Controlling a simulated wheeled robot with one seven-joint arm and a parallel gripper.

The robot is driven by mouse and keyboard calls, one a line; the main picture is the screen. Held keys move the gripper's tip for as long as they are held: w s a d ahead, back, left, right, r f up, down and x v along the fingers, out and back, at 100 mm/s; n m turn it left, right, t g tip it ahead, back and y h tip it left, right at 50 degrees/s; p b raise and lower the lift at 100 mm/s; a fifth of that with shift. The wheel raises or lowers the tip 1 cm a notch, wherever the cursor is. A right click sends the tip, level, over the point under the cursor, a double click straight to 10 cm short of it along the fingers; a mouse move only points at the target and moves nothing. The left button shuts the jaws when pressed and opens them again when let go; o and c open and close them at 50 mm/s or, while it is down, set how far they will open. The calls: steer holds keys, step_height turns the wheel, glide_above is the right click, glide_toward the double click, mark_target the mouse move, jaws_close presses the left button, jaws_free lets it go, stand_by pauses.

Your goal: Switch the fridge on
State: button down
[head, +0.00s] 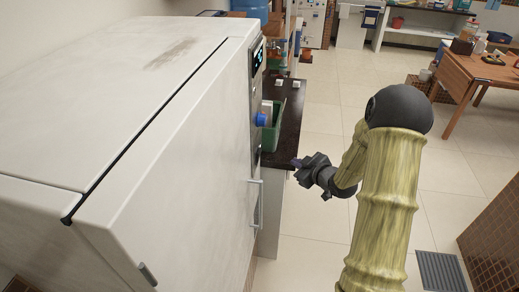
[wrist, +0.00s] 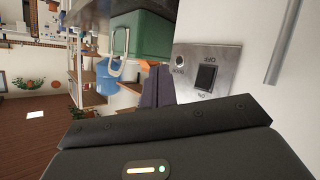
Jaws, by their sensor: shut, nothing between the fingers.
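The fridge (head: 190,130) is a large white unit filling the left of the head view. Its narrow side carries a lit display (head: 258,55) and a silver handle (head: 255,200). In the wrist view, a metal panel (wrist: 228,62) holds a black rocker switch (wrist: 206,77), with ON/OFF lettering beside it, and a small round lock-like fitting (wrist: 179,61). My gripper (head: 297,163) is shut and empty, to the right of the fridge front. Its dark fingers (wrist: 157,88) show in the wrist view just left of the panel, seemingly apart from the switch; the exact gap cannot be told.
A dark counter (head: 285,120) with a green bin (head: 271,125) stands just beyond the fridge. A silver bar (wrist: 284,42) shows near the panel in the wrist view. A wooden table (head: 480,70) is at the far right. The tiled floor between is open.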

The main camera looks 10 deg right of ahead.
mark_target(258, 155)
steer(key=y, duration=0.1)
steer(key=n+t+y, duration=0.1)
steer(key=shift+w+y, duration=0.2)
steer(key=shift+y, duration=0.1)
steer(key=w+a+r, duration=0.1)
steer(key=w+a, duration=0.1)
steer(key=a, duration=0.6)
steer(key=shift+w+p, duration=0.3)
steer(key=shift+w, duration=0.1)
steer(key=shift+a+r, duration=0.1)
steer(key=shift+a, duration=0.05)
stand_by(1.7)
steer(key=shift+w+a+r+b, duration=0.1)
steer(key=shift+a+b, duration=0.2)
steer(key=shift+a, duration=0.05)
